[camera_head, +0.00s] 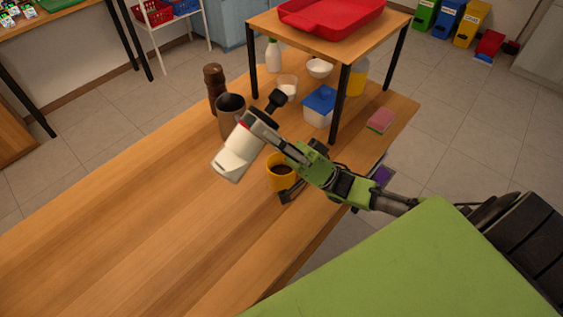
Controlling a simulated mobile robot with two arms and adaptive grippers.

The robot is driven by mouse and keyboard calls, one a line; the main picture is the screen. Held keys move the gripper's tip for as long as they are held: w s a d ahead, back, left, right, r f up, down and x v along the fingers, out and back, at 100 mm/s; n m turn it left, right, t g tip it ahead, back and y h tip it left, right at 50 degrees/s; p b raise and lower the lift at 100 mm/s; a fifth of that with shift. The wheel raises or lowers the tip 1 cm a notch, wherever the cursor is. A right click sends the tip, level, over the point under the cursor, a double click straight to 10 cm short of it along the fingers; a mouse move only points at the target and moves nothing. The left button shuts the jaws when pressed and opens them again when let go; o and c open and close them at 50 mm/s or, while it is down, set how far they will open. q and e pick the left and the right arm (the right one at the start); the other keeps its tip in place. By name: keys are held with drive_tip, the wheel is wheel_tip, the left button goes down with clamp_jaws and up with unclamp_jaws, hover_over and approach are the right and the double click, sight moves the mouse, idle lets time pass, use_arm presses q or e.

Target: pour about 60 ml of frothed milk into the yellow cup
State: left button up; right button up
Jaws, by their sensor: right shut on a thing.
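The yellow cup (270,172) stands on the wooden table, with dark liquid inside; my right gripper partly covers it. My right gripper (266,127) comes in from the right, above and behind the cup. It is shut on a white container (237,155) with a small red mark and dark parts at its upper right end. The container is tilted, its broad white end down to the left of the cup. Its contents are hidden, and I see no stream into the cup. My left gripper is not in view.
A dark jug (230,106) and a brown mill (213,82) stand close behind the container. A shelf (338,100) holds a red tray (318,18). Beneath it are a blue-lidded box (318,112), a white bottle (273,55) and bowls. The table's front left is clear.

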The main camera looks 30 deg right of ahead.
drive_tip(key=shift+d+r+m+t+h, duration=0.1)
drive_tip(key=shift+m+t+h, duration=0.2)
drive_tip(key=shift+m+t, duration=0.4)
drive_tip(key=shift+d+r+m+t+h, duration=0.1)
drive_tip(key=shift+m+t+h, duration=0.2)
drive_tip(key=shift+m+t, duration=0.4)
idle(0.5)
